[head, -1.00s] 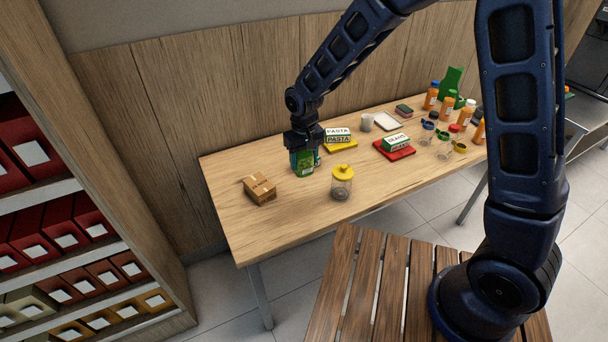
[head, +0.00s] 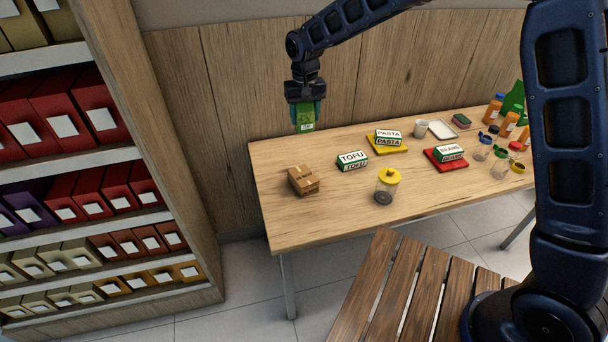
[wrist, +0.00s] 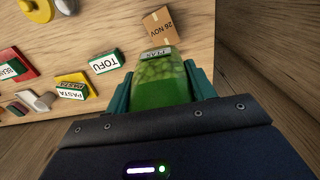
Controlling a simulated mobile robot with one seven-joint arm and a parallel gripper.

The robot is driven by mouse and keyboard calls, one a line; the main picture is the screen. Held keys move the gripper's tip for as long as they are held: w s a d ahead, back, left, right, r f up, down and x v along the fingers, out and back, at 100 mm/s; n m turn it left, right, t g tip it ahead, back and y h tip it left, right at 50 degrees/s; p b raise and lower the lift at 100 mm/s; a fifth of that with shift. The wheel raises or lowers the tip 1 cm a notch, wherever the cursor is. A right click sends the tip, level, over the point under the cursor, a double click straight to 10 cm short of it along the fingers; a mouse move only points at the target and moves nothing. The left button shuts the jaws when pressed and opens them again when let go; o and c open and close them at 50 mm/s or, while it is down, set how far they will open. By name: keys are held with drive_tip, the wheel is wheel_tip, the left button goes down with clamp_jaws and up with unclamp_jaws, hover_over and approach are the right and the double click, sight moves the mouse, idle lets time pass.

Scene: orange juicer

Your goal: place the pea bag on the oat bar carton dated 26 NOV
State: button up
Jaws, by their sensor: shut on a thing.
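The green pea bag (head: 305,117) hangs upright in my gripper (head: 305,100), above the back left edge of the table. In the wrist view the pea bag (wrist: 162,82) sits between both fingers, its label partly readable. The small brown carton (head: 303,180) rests on the table at the left, below and in front of the bag. In the wrist view the carton (wrist: 160,27) shows a label reading 26 NOV, just beyond the bag's far end. The bag and carton are apart.
A TOFU box (head: 352,160) stands right of the carton. A PASTA box sits on a yellow tray (head: 373,148), a BEANS box on a red tray (head: 434,163). A tall shelf (head: 205,225) is left of the table.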

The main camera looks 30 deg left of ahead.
drive_tip(key=shift+a+f, duration=0.25)
wheel_tip(320, 180, down, 19)
drive_tip(key=shift+f, duration=0.15)
idle(0.4)
drive_tip(key=shift+f, duration=0.15)
drive_tip(key=o, duration=1)
wheel_tip(320, 180, up, 12)
drive_tip(key=shift+r, duration=0.2)
